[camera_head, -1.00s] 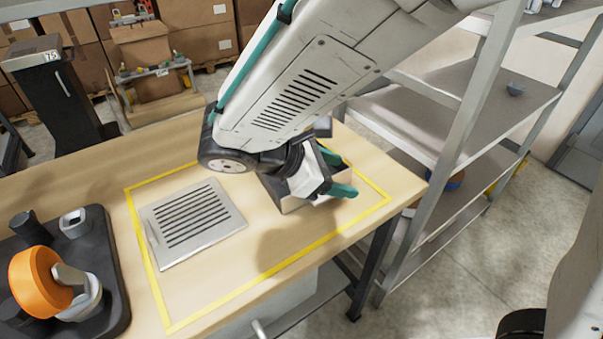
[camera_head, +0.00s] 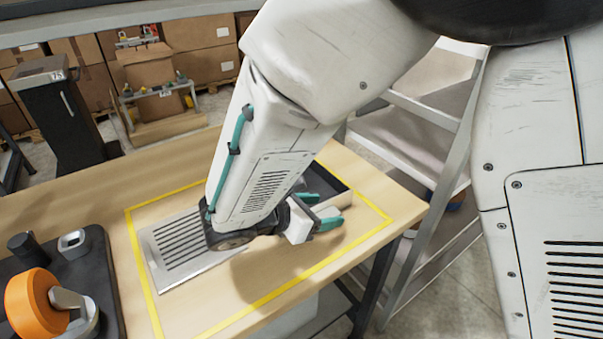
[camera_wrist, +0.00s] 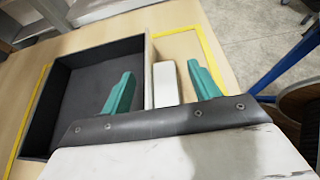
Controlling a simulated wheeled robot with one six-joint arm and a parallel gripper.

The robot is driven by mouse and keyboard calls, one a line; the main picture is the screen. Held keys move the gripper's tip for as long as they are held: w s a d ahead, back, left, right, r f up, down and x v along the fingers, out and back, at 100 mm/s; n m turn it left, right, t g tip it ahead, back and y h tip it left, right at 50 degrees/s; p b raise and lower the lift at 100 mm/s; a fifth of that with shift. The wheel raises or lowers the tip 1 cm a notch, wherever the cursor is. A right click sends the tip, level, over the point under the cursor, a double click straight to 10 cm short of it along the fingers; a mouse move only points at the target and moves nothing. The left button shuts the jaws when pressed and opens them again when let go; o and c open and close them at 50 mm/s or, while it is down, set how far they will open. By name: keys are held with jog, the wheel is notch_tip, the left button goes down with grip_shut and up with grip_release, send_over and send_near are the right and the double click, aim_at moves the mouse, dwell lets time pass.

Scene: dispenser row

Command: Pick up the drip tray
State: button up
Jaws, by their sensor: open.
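The drip tray appears to be the shallow open box with a dark inside and light rim; in the head view its wall (camera_head: 340,200) shows right of my wrist, the rest hidden by my arm. In the wrist view the tray (camera_wrist: 54,112) fills the left side. A pale block (camera_wrist: 166,84), seemingly its handle, stands beside its right wall. My gripper (camera_head: 318,210) is open, with teal fingers. In the wrist view my gripper (camera_wrist: 160,70) has its left finger over the tray's inside and its right finger beyond the block. Contact cannot be told.
A slotted metal grille (camera_head: 163,262) lies left of the tray inside a yellow outline (camera_head: 150,305). A dark mat (camera_head: 100,265) with an orange roll (camera_head: 33,303) is at the left. Metal shelving (camera_head: 425,112) stands beyond the table's right edge.

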grip_shut()
dwell(0.3)
